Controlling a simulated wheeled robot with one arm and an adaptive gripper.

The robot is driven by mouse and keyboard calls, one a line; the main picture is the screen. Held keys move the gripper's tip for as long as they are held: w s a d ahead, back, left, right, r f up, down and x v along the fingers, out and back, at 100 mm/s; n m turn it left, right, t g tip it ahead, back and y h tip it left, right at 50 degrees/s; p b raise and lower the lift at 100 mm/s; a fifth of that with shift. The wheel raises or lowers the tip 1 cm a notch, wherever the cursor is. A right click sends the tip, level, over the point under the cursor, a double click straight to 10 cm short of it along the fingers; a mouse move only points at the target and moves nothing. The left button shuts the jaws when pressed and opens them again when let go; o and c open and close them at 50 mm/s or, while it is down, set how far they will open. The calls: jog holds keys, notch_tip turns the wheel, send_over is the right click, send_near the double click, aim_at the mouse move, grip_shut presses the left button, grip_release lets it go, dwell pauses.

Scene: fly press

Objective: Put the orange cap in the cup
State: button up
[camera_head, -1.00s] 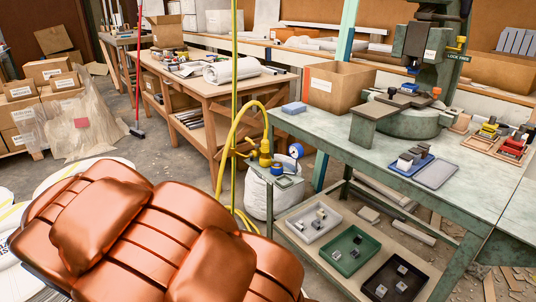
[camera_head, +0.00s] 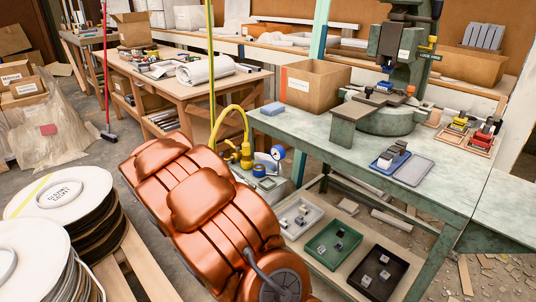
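A small orange piece (camera_head: 410,90), which looks like the orange cap, sits on the bed of the green fly press (camera_head: 385,115) at the upper right. It is too small to make out in detail. I cannot pick out a cup in this view. My copper-coloured arm (camera_head: 195,205) fills the lower middle, in front of the green bench. My gripper is not in view, so I cannot tell its state or what it holds.
A yellow hose (camera_head: 243,125) and white-topped reels (camera_head: 62,195) flank my arm.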

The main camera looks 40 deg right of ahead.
jog(key=s+d+f+m+g+h, duration=0.1)
jog(key=s+d+g, duration=0.1)
jog(key=d, duration=0.3)
jog(key=s+d+f+m+g+h+p, duration=0.1)
jog(key=s+d+m+g, duration=0.1)
jog(key=d, duration=0.4)
jog(key=s+d+f+m+g+p, duration=0.1)
jog(key=s+d+f+g, duration=0.1)
jog(key=d, duration=0.4)
jog(key=shift+s+m+h, duration=0.4)
jog(key=shift+s, duration=0.4)
jog(key=shift+s+d+f, duration=0.1)
jog(key=shift+f, duration=0.1)
notch_tip(320, 180, down, 6)
jog(key=b, duration=0.5)
jog(key=shift+r, duration=0.25)
jog(key=shift+f, duration=0.1)
jog(key=shift+f, duration=0.55)
jog(key=o, duration=0.9)
jog(key=shift+o, duration=0.4)
jog(key=o, duration=0.4)
jog(key=shift+c, duration=0.2)
jog(key=shift+r, duration=0.15)
